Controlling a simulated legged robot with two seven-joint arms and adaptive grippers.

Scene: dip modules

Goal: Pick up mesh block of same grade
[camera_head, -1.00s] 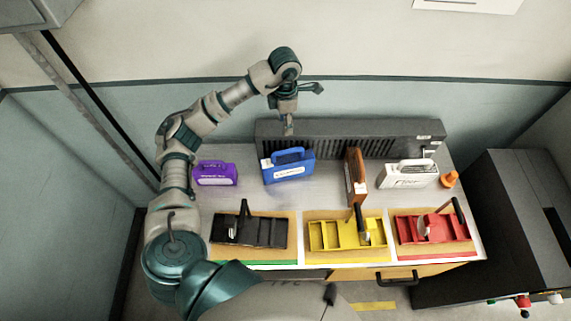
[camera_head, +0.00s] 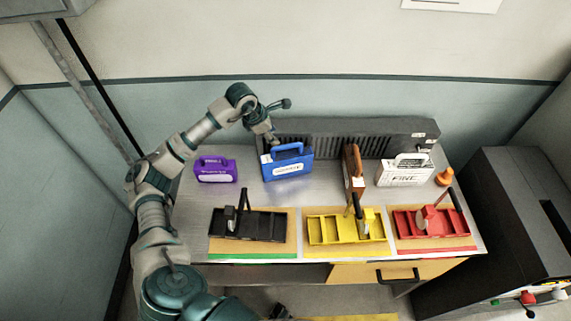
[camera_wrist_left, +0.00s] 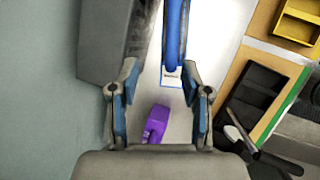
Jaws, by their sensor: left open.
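Mesh blocks with handles stand in a row on the metal bench: a purple one (camera_head: 215,172), a blue one (camera_head: 288,165), a brown one (camera_head: 353,172) seen edge-on, and a white one (camera_head: 405,172) whose label appears to read "FINE". The other labels are too small to read. My left gripper (camera_head: 270,138) is open and empty, just above and behind the blue block's upper left. In the left wrist view, the blue block (camera_wrist_left: 175,40) lies ahead of the open fingers (camera_wrist_left: 160,78), nearer the right finger. The purple block (camera_wrist_left: 156,122) shows lower down between them. My right gripper is not in view.
A dark slotted unit (camera_head: 345,138) runs along the bench's back, close behind the blocks. Black (camera_head: 262,226), yellow (camera_head: 330,228) and red (camera_head: 425,222) trays holding tools line the front. An orange cone-like item (camera_head: 445,177) stands beside the white block.

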